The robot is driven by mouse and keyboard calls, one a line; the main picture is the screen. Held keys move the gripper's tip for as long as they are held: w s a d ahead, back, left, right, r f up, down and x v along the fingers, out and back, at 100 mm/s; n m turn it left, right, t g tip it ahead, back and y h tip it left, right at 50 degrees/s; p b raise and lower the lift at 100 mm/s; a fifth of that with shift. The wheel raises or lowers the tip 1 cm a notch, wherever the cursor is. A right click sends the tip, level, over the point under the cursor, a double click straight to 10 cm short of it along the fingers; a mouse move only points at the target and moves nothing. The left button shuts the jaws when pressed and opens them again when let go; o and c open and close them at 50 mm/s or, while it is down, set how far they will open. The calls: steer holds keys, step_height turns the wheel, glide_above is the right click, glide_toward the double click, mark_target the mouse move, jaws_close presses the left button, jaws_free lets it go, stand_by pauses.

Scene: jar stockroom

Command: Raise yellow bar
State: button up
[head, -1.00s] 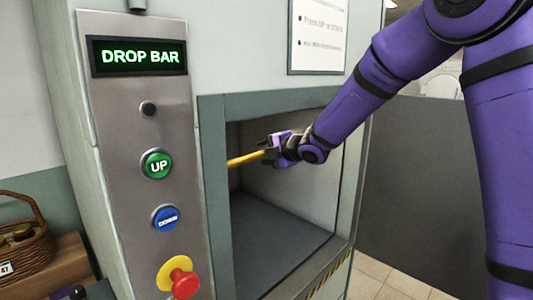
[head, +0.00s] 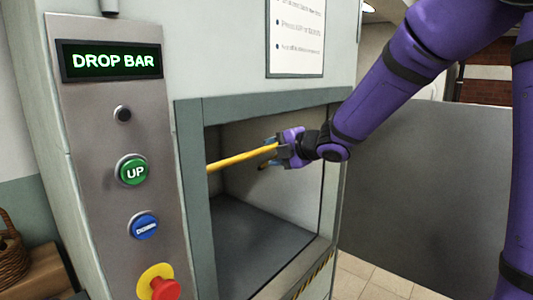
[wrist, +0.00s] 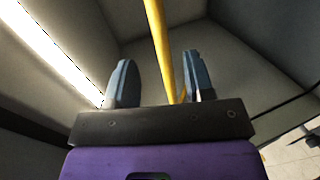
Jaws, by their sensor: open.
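The yellow bar (head: 240,158) slants across the opening of the machine, its left end hidden behind the frame. My gripper (head: 277,151) is inside the opening at the bar's right part. In the wrist view the bar (wrist: 158,40) runs between the two spread fingers of my gripper (wrist: 160,85), closer to the right finger. The fingers are open; whether one touches the bar I cannot tell. A short yellow piece shows just below the gripper in the head view. The display (head: 112,61) reads DROP BAR.
The panel left of the opening has a green UP button (head: 132,171), a blue button (head: 144,227) and a red knob (head: 164,289) on yellow. The opening's grey frame (head: 192,190) surrounds my gripper. A grey partition (head: 410,190) stands to the right.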

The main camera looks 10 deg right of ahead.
steer(key=shift+f, duration=0.25)
steer(key=c, duration=0.6)
steer(key=f+m+y, duration=0.1)
steer(key=f+m, duration=0.1)
steer(key=d+f+m+y, duration=0.1)
steer(key=f+m, duration=0.1)
steer(key=f+m+t+y, duration=0.1)
steer(key=f+m+y, duration=0.1)
steer(key=m, duration=0.1)
steer(key=shift+s+d, duration=0.25)
steer(key=shift+s, duration=0.15)
jaws_close()
steer(key=s+d+f+m+t+y, duration=0.1)
steer(key=s+d+f+m+t, duration=0.2)
steer(key=d+m+t, duration=0.5)
steer(key=w+a+r+m+g, duration=0.2)
steer(key=w+a+r, duration=0.3)
steer(key=w+a, duration=0.4)
steer(key=shift+w+a+r+m, duration=0.15)
steer(key=shift+w+r+m, duration=0.05)
steer(key=shift+w+m, duration=0.4)
